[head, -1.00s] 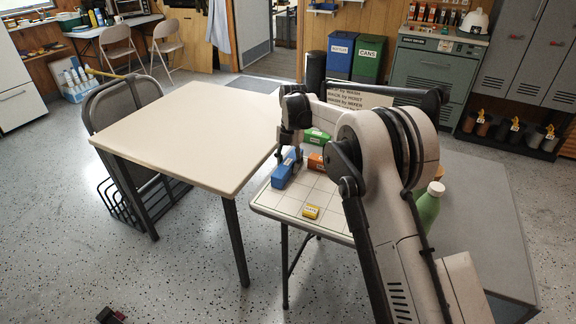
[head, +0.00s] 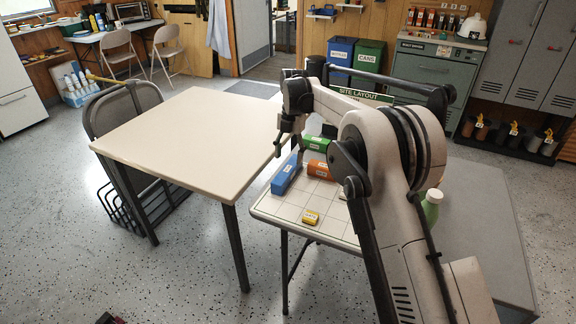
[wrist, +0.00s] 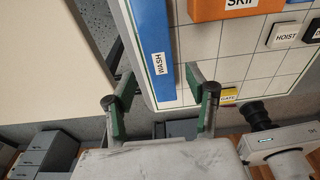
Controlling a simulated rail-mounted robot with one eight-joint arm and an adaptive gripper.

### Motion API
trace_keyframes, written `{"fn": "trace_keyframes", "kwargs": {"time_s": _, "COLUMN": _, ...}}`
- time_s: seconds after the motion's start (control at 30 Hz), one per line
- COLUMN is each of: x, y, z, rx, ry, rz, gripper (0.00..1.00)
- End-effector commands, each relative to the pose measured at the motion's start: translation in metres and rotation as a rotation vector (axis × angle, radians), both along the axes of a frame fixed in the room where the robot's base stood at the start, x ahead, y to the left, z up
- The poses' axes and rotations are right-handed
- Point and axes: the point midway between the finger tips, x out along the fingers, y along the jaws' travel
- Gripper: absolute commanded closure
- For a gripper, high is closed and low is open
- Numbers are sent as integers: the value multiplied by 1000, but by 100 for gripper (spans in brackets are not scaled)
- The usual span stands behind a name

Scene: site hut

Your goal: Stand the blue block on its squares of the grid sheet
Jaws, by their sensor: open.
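The blue block (head: 285,177), labelled WASH, lies along the left side of the white grid sheet (head: 285,210). In the wrist view the blue block (wrist: 152,35) runs up the picture along the sheet's left margin. My gripper (head: 284,150) is open and empty, raised above the sheet near the block. In the wrist view its two fingers (wrist: 160,85) are spread apart, with the block's labelled end beyond them and clear of them. Which exact squares lie under the block is hidden.
An orange block (head: 318,169), labelled SKIP, and a green block (head: 314,144) stand close right of the blue one. A yellow block (head: 311,217) sits near the sheet's front. A green bottle (head: 431,207) stands to the right. The cream table (head: 190,140) at left is bare.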

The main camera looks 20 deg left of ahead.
Motion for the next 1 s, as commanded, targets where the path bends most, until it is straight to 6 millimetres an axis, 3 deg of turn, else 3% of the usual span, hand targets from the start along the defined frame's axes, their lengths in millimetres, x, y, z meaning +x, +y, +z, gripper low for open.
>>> {"fn": "trace_keyframes", "kwargs": {"time_s": 0.1, "x": 4, "y": -1, "z": 24, "rx": 0, "ry": 0, "rz": 0, "gripper": 49}}
{"fn": "trace_keyframes", "kwargs": {"time_s": 0.3, "x": 7, "y": -1, "z": 48, "rx": 0, "ry": 0, "rz": 0, "gripper": 49}}
{"fn": "trace_keyframes", "kwargs": {"time_s": 0.73, "x": 9, "y": -3, "z": 58, "rx": -1, "ry": -2, "rz": -9, "gripper": 49}}
{"fn": "trace_keyframes", "kwargs": {"time_s": 0.87, "x": 9, "y": -17, "z": 74, "rx": -1, "ry": -17, "rz": -84, "gripper": 49}}
{"fn": "trace_keyframes", "kwargs": {"time_s": 1.0, "x": 7, "y": -51, "z": 107, "rx": -1, "ry": -51, "rz": -262, "gripper": 49}}
